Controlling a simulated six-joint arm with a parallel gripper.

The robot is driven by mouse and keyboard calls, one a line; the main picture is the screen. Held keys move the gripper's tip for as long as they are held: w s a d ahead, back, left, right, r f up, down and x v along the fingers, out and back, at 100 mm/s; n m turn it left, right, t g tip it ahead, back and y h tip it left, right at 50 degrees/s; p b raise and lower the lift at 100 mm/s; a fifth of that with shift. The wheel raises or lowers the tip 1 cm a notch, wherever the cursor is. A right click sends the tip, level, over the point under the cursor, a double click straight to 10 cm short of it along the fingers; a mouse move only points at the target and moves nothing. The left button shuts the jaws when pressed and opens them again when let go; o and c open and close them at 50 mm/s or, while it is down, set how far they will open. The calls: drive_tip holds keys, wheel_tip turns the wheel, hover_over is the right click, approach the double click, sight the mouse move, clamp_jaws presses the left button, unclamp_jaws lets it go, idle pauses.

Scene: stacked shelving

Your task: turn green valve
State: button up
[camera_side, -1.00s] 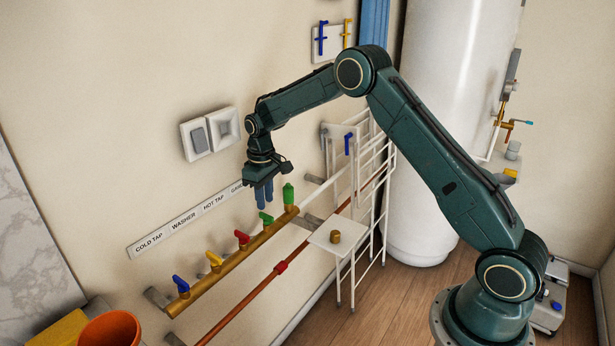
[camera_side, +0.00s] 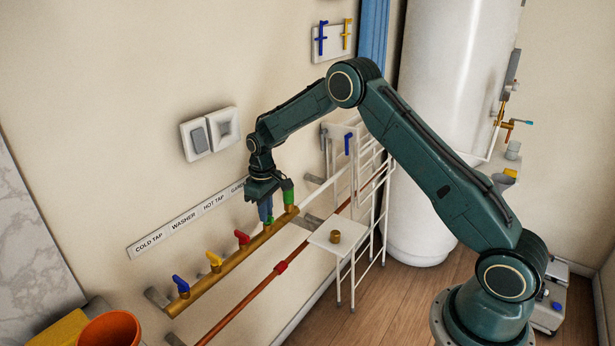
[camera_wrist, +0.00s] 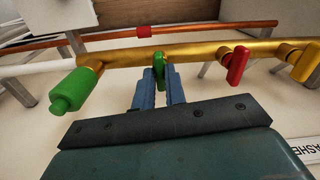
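The green valve (camera_wrist: 159,66) has a small green handle on the brass pipe (camera_wrist: 200,50). In the wrist view its handle stands between the tips of my gripper's two blue fingers (camera_wrist: 160,88). A gap shows between the fingers, so my gripper is open around the handle; whether either finger touches it I cannot tell. In the side view my gripper (camera_side: 267,213) points down over the valve, and its fingers hide most of the handle. A bit of the green valve (camera_side: 269,222) shows beside the fingertips.
A green end cap (camera_side: 290,196) sits on the pipe close to my gripper's right side. Red (camera_side: 242,237), yellow (camera_side: 214,260) and blue (camera_side: 181,283) valves line the pipe to the left. A copper pipe (camera_side: 255,296) runs below. A white rack (camera_side: 370,190) stands to the right.

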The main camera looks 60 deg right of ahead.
clamp_jaws()
drive_tip(key=shift+m, duration=1.6)
